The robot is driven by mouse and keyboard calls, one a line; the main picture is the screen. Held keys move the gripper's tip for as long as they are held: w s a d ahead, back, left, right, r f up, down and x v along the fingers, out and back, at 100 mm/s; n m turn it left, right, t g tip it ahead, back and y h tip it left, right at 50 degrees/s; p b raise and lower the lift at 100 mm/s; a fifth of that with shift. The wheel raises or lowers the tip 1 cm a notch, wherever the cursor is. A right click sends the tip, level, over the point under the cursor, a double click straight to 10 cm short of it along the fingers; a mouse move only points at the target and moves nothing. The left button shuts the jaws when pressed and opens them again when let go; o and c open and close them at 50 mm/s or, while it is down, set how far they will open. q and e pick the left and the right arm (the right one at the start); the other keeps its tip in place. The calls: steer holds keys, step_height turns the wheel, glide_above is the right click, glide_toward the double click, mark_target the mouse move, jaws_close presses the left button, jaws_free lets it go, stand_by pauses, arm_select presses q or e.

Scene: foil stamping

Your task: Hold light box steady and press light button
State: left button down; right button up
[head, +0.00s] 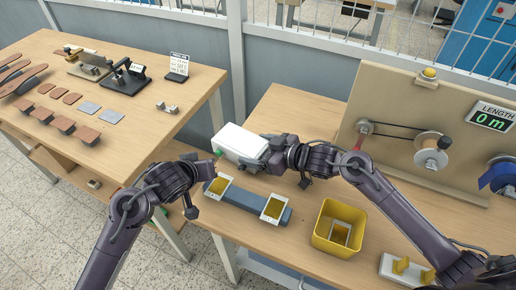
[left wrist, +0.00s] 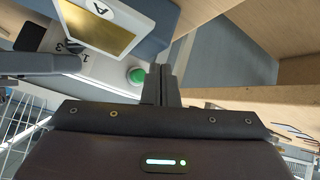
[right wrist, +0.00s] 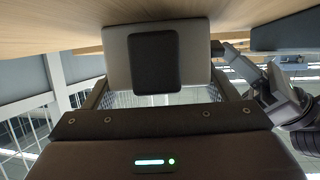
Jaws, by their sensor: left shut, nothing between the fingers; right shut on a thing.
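The white light box (head: 238,141) stands at the left part of the right-hand table. Its green button (head: 219,153) is on the end facing my left gripper. My right gripper (head: 268,152) is shut on the opposite end of the box; in the right wrist view, its fingers flank the box's end (right wrist: 117,60) with a dark pad (right wrist: 155,62). My left gripper (head: 212,168) is shut and empty close to the button end. In the left wrist view, the green button (left wrist: 136,76) shows just left of the shut fingertips (left wrist: 163,70); contact cannot be told.
A blue-grey bar (head: 248,208) with two gold-faced plates lies in front of the box. A yellow bin (head: 339,228) stands right of it. A panel with reels (head: 395,125) stands behind. The left table (head: 70,140) holds leather pieces and small tools.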

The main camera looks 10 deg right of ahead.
arm_select(q)
steer(key=shift+w+d, duration=0.9)
steer(key=shift+d, duration=0.05)
steer(key=shift+w, duration=0.1)
stand_by(1.4)
steer(key=shift+w+d, duration=0.25)
steer(key=shift+d, duration=0.05)
arm_select(e)
steer(key=shift+s+a, duration=0.1)
arm_select(q)
steer(key=shift+s+a, duration=0.3)
steer(key=shift+s, duration=0.15)
steer(key=s+a, duration=0.4)
steer(key=shift+a, duration=0.2)
stand_by(0.4)
